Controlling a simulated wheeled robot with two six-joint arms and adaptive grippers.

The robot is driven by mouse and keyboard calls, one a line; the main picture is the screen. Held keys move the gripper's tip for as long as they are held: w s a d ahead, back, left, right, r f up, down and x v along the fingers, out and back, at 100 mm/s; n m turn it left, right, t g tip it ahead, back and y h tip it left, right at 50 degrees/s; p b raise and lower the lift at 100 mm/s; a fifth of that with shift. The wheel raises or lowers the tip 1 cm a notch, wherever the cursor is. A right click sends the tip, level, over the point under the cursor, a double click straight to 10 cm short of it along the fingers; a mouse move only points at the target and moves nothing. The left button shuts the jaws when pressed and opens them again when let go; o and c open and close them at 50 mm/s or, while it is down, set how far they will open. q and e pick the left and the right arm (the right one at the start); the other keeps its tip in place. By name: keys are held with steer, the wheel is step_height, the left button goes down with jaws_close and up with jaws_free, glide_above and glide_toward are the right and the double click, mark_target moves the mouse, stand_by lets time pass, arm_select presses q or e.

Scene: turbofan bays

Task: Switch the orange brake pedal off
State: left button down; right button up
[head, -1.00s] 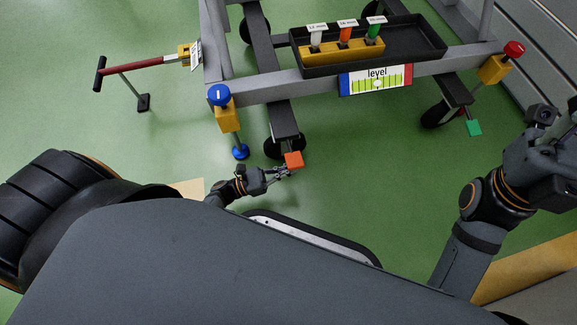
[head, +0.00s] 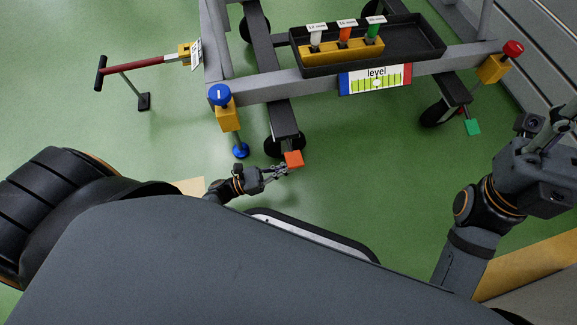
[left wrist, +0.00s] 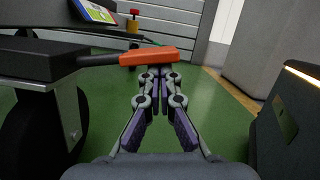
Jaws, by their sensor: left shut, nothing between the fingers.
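The orange brake pedal (head: 293,159) is a small block at the end of a dark bar by the caster at the cart's near left leg. In the left wrist view the orange pedal (left wrist: 147,56) lies across the picture just above my fingertips. My left gripper (head: 286,170) is shut and empty, its tips right at the pedal's near side; I cannot tell whether they touch it. The closed fingers also show in the left wrist view (left wrist: 159,72). My right gripper (head: 562,128) is at the right edge, away from the pedal, its fingers partly cut off.
The cart frame (head: 270,90) carries a black tray (head: 415,42) with coloured-handled tools and a level sign (head: 376,80). A blue-knobbed jack (head: 219,95) stands left of the pedal. A green pedal (head: 473,127) is at the right caster. Green floor is open between them.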

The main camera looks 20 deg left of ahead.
arm_select(q)
steer(key=v, duration=1.1)
